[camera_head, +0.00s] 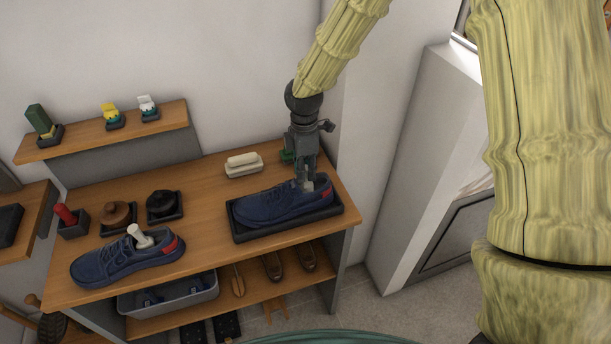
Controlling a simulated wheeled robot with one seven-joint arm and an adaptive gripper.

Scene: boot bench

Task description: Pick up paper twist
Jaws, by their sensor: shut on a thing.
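A dark blue shoe (270,205) with a red heel patch rests in a dark tray (290,229) at the right of the bench top. My gripper (307,184) points down into this shoe's opening, its fingers shut on a small pale paper twist (309,185) there. The fingers hide most of this twist. A second blue shoe (110,261) stands at the front left, with another white paper twist (139,236) sticking out of its opening, apart from my gripper.
A cream brush-like block (244,164) and a green item (287,156) lie behind the right shoe. Two round tins (164,205) (117,214) and a red-handled item (65,214) stand at the left. A raised shelf (160,129) holds small items. A wall is close behind.

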